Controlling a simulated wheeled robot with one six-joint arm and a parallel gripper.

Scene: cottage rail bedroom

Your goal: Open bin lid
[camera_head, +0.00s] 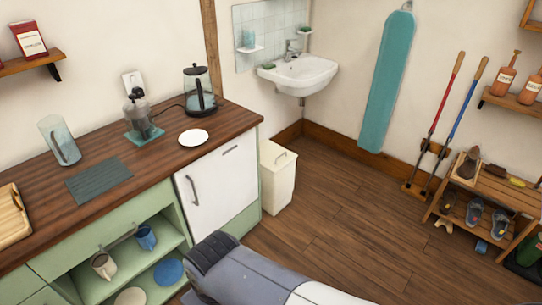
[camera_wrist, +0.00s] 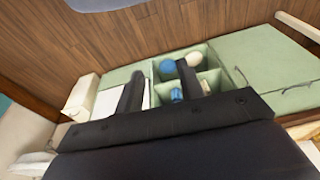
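The bin (camera_head: 277,182) is a cream box on the floor, standing against the right end of the kitchen counter below the sink. Its lid (camera_head: 277,153) looks shut and has a small handle on it. In the wrist view the bin (camera_wrist: 80,98) shows at the left, beyond my gripper's left finger. My gripper (camera_wrist: 158,78) is open, with its two dark fingers apart and nothing seen between them that it holds. It is apart from the bin. In the head view my arm reaches in at the bottom, in front of the counter, short of the bin.
The counter (camera_head: 110,195) with a white door (camera_head: 218,182) and an open shelf of cups (camera_head: 146,236) stands left of the bin. A sink (camera_head: 299,72) hangs behind it. A shoe bench (camera_head: 483,192) is at the right. The wooden floor (camera_head: 345,215) between is clear.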

